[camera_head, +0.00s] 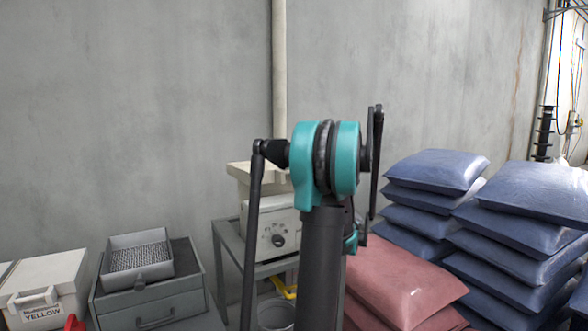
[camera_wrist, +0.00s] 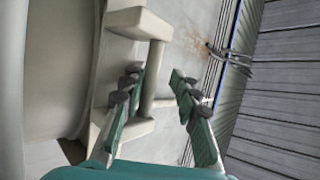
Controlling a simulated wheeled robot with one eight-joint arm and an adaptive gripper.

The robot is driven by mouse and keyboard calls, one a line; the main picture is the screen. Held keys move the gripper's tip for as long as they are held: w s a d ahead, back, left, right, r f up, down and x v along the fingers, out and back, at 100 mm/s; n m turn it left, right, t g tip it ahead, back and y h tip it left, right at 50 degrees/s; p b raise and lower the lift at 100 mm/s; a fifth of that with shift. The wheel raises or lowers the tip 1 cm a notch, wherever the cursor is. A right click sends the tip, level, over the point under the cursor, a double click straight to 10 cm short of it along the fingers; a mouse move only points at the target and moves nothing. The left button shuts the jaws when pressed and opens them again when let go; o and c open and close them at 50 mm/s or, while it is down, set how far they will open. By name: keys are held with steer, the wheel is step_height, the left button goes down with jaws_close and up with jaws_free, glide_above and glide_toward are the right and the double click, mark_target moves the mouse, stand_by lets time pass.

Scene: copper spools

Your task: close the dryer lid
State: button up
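The cream dryer (camera_head: 270,228), with a dark knob on its front, stands on a grey metal table in the head view, partly behind my arm. A paler raised part at its top left (camera_head: 240,172) looks like the lid; how far it is open is unclear there. In the wrist view a cream panel (camera_wrist: 118,55), likely the lid, carries a bracket-shaped handle (camera_wrist: 157,75). My gripper (camera_wrist: 158,82) is open, with the handle's bar between its fingers in the picture. The left finger overlaps the handle's edge; a gap separates the right finger from the bar. Contact cannot be told.
Left of the table (camera_head: 228,235) are a grey drawer unit (camera_head: 150,308) with a mesh tray (camera_head: 140,257) and a white labelled box (camera_head: 48,285). Red sacks (camera_head: 395,280) and stacked blue sacks (camera_head: 435,170) crowd the right. A concrete wall stands behind.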

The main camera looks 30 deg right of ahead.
stand_by(0.3)
steer(key=v, duration=1.2)
